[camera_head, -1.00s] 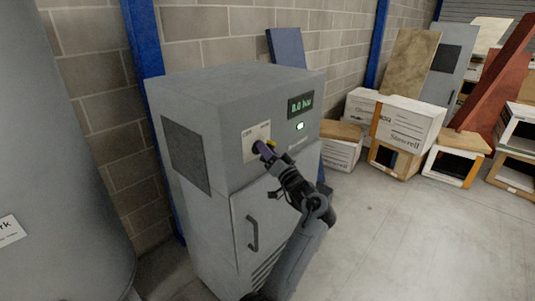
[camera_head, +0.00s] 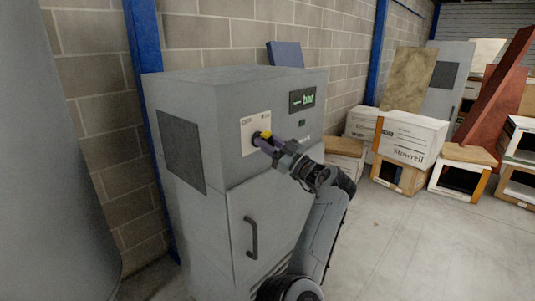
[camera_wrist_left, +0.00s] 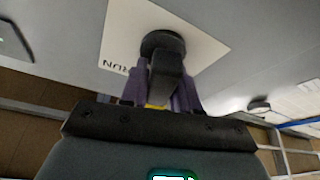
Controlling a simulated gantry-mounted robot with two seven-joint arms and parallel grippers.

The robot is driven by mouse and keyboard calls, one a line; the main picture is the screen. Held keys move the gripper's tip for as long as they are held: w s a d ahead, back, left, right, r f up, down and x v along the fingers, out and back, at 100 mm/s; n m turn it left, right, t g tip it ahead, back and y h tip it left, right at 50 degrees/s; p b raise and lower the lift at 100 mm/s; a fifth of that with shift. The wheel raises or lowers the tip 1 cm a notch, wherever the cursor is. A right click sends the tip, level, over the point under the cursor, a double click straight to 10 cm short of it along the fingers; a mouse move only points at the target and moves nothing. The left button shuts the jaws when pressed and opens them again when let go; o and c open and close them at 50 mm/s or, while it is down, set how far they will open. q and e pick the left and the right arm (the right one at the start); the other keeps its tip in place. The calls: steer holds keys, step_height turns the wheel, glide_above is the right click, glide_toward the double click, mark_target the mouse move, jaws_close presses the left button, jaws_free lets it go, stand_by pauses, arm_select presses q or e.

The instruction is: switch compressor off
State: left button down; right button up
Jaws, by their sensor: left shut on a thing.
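The compressor is a tall grey cabinet (camera_head: 215,110) standing against the block wall. A pale plate (camera_head: 251,122) on its front carries a black rotary switch (camera_wrist_left: 163,45). In the head view the fingers largely hide the switch. My left gripper (camera_head: 264,140) has its purple fingers around the switch handle and is shut on it. In the left wrist view the gripper (camera_wrist_left: 160,92) has one finger on each side of the handle. The display (camera_head: 302,99) shows dashes and "bar" in green. The small indicator (camera_head: 302,123) below it looks dark. My right gripper is out of view.
A door handle (camera_head: 251,238) sits low on the cabinet front. A large grey tank (camera_head: 70,170) stands at the left. Boxes (camera_head: 411,140) and leaning boards (camera_head: 409,80) are at the back right. The floor (camera_head: 410,250) at the right is clear.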

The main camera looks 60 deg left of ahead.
arm_select(q)
steer(key=shift+f+n+g+h+b, duration=0.1)
steer(key=shift+n+g+h+b, duration=0.35)
steer(key=shift+n, duration=0.75)
steer(key=shift+n+g+h, duration=0.55)
steer(key=shift+n+g, duration=0.2)
steer(key=shift+n, duration=1.15)
steer(key=c, duration=0.9)
jaws_free()
steer(key=shift+d, duration=0.1)
steer(key=p+v, duration=0.2)
steer(key=v, duration=0.8)
steer(key=shift+w+d, duration=0.15)
steer(key=shift+d, duration=0.1)
